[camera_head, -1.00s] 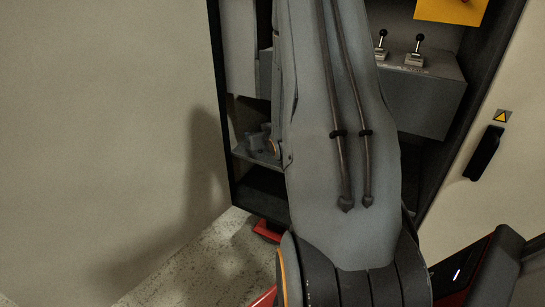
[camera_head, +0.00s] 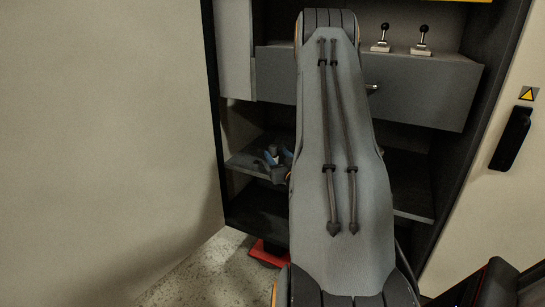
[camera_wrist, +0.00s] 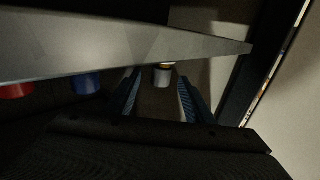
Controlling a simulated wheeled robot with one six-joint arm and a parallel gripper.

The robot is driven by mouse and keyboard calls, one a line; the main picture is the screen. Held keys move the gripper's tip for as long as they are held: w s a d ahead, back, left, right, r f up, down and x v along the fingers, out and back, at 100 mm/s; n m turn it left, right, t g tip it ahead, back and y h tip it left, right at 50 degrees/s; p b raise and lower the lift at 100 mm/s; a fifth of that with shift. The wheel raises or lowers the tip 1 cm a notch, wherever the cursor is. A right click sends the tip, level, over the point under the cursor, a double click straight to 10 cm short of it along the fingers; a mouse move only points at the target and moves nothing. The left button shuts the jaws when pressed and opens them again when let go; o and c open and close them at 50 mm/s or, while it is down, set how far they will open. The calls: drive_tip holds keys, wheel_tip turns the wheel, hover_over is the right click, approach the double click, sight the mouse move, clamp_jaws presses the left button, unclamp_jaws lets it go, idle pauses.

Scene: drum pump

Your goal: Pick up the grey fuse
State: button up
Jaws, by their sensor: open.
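The grey fuse (camera_wrist: 162,77) is a short grey cylinder with a pale end, seen in the wrist view at the edge of a grey shelf. My gripper (camera_wrist: 159,80) is open, with one blue-ridged finger on each side of the fuse in the picture. I cannot tell whether either finger touches it. In the head view my gripper (camera_head: 277,156) is small and partly hidden by my arm, at the left of the cabinet's middle shelf (camera_head: 243,161).
A blue cylinder (camera_wrist: 87,84) and a red cylinder (camera_wrist: 17,90) sit along the same shelf in the wrist view. The cabinet has a grey drawer box (camera_head: 425,92) with two levers above the shelf. A red object (camera_head: 268,254) lies on the floor by the cabinet.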

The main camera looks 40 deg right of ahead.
sight(275, 152)
drive_tip(key=b+x, duration=0.1)
drive_tip(key=x, duration=0.3)
drive_tip(key=shift+w+b, duration=0.35)
drive_tip(key=shift+b, duration=0.05)
drive_tip(key=c, duration=1.1)
